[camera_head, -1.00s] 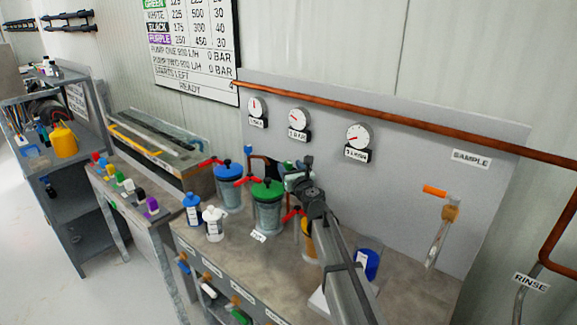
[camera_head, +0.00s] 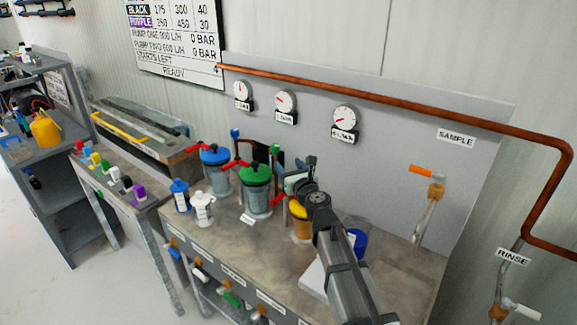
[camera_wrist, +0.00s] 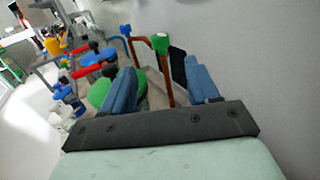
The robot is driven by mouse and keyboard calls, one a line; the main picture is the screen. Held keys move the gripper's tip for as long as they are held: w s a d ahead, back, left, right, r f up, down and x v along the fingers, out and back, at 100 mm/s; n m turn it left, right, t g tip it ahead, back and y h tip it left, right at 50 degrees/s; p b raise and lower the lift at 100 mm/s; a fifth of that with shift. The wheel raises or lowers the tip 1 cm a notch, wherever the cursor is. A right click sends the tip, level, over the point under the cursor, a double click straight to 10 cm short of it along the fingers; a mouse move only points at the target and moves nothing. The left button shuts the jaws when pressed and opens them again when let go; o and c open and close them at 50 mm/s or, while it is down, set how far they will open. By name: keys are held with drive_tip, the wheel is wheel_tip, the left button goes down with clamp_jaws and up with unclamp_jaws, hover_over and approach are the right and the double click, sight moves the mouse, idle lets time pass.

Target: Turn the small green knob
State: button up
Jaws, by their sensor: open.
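The small green knob (camera_head: 276,150) sits on top of an upright copper pipe behind the green-lidded pump pot (camera_head: 257,188). In the wrist view the small green knob (camera_wrist: 161,43) shows beyond the fingertips, between them in the picture. My gripper (camera_head: 293,180) is in front of and to the right of the knob, apart from it. Its two blue fingers are spread with nothing between them, as the wrist view of my gripper (camera_wrist: 160,80) shows. The knob's lower pipe is partly hidden in the head view.
A small blue knob (camera_head: 235,133) tops another pipe to the left. A blue-lidded pot (camera_head: 214,165), red handles and a yellow-topped pot (camera_head: 300,222) stand close by. Blue and white bottles (camera_head: 203,208) stand front left. The gauge panel (camera_head: 400,140) rises behind.

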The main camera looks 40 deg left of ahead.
drive_tip(key=w+a+r+n+g+y, duration=0.15)
drive_tip(key=a+r+n, duration=0.45)
drive_tip(key=r, duration=0.7)
drive_tip(key=w+a+r+n+g+y, duration=0.15)
drive_tip(key=a+r+n, duration=0.45)
drive_tip(key=r, duration=0.7)
drive_tip(key=n+g+h, duration=0.4)
drive_tip(key=n+h, duration=1)
drive_tip(key=n, duration=1)
approach(275, 145)
drive_tip(key=x, duration=0.8)
drive_tip(key=shift+f, duration=0.35)
